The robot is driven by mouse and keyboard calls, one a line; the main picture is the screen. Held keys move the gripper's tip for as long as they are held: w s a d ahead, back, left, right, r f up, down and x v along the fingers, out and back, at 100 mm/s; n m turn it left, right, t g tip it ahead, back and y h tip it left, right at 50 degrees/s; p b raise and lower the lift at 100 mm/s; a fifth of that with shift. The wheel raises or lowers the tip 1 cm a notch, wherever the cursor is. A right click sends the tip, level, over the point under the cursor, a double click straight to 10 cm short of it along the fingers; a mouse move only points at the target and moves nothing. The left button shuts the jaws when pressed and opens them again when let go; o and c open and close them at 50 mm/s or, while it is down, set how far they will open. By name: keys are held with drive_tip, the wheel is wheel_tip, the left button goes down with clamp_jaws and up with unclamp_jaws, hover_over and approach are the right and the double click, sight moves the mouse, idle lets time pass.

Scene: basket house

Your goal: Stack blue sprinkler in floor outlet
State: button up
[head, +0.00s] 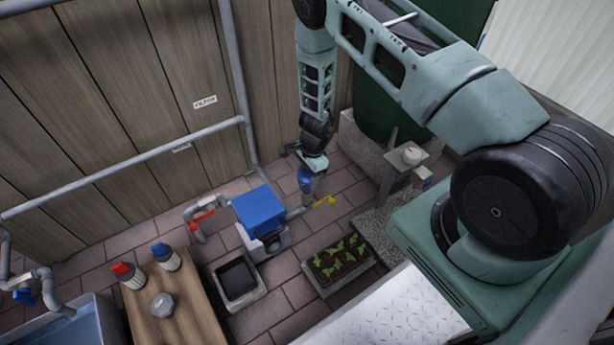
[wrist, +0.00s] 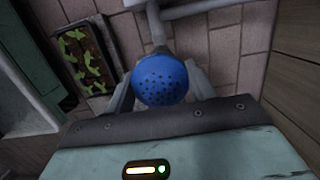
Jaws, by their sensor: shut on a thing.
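The blue sprinkler (wrist: 161,82), with a round perforated face, is between the two fingers of my gripper (wrist: 160,92) in the wrist view. My gripper (head: 309,168) is shut on it, pointing down, and the blue sprinkler (head: 304,177) shows small under it in the head view.
A blue-topped pump box (head: 259,205) stands left of the outlet. A planter with seedlings (head: 338,262) lies in front. A concrete pedestal (head: 400,170) stands to the right.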

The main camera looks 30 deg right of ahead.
drive_tip(key=shift+f, duration=0.3)
drive_tip(key=o, duration=1)
drive_tip(key=shift+r, duration=0.1)
wheel_tip(320, 180, up, 12)
drive_tip(key=d+p, duration=0.2)
drive_tip(key=p, duration=0.3)
drive_tip(key=s+a+r+n+y, duration=0.1)
drive_tip(key=s+a+r+n, duration=0.4)
drive_tip(key=a+r, duration=0.5)
drive_tip(key=s+a+r+n+y, duration=0.1)
drive_tip(key=s+a+r+n, duration=0.1)
drive_tip(key=a+r+n, duration=0.6)
drive_tip(key=s+a+r+n+h, duration=0.1)
drive_tip(key=s+r+n, duration=0.3)
drive_tip(key=s, duration=0.3)
drive_tip(key=s+a+r+n+h, duration=0.1)
drive_tip(key=s+r+n, duration=0.3)
drive_tip(key=s+r, duration=0.2)
drive_tip(key=s+a+r+n+h, duration=0.1)
drive_tip(key=s+r+n, duration=0.3)
drive_tip(key=s, duration=0.3)
drive_tip(key=shift+s+a+r+n, duration=0.35)
drive_tip(key=shift+r+n, duration=0.05)
drive_tip(key=shift+r, duration=0.1)
